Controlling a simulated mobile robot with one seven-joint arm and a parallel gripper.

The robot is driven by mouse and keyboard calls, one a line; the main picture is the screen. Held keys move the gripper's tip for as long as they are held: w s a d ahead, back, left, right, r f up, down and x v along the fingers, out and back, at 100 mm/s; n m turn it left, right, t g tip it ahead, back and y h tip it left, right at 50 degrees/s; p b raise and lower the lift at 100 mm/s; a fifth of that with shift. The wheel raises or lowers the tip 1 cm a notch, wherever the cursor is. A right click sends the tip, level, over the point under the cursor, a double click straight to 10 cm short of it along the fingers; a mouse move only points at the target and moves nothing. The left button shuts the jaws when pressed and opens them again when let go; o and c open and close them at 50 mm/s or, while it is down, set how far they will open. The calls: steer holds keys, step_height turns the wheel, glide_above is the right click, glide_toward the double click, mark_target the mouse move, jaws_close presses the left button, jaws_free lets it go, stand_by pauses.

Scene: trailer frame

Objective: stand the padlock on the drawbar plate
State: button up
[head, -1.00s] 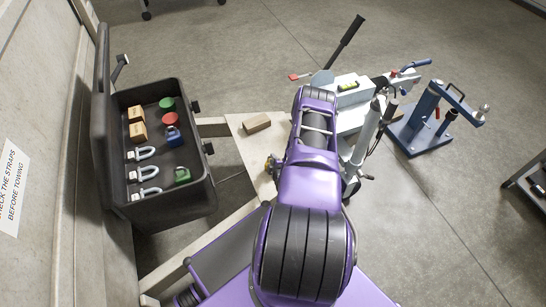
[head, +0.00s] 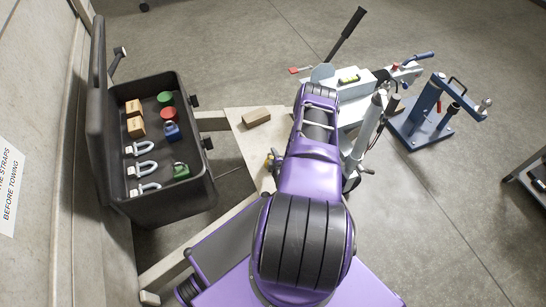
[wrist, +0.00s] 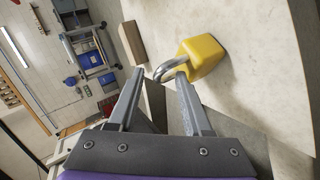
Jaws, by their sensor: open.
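A yellow padlock (wrist: 203,54) with a grey shackle is on the pale drawbar plate (wrist: 262,75) in the wrist view. Its shackle points toward my gripper (wrist: 160,77); I cannot tell whether the padlock stands or lies. My gripper is open, with its fingertips close to the shackle and the shackle's end near the gap between them. I cannot tell whether they touch. In the head view, a small part of the padlock (head: 270,158) shows beside my purple arm on the plate (head: 236,124). My arm hides the gripper there.
A wooden block (head: 256,116) lies on the plate near the padlock. A grey coupling assembly with a jack (head: 360,135) stands right of my arm. A blue stand (head: 425,115) is farther right.

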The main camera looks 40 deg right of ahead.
steer(key=shift+r, duration=0.1)
steer(key=shift+s+a+r, duration=0.1)
steer(key=shift+s+r, duration=0.05)
steer(key=shift+r, duration=0.05)
steer(key=p+v, duration=0.2)
steer(key=v, duration=0.9)
steer(key=shift+s+p, duration=0.2)
steer(key=shift+p, duration=0.15)
steer(key=shift+r, duration=0.1)
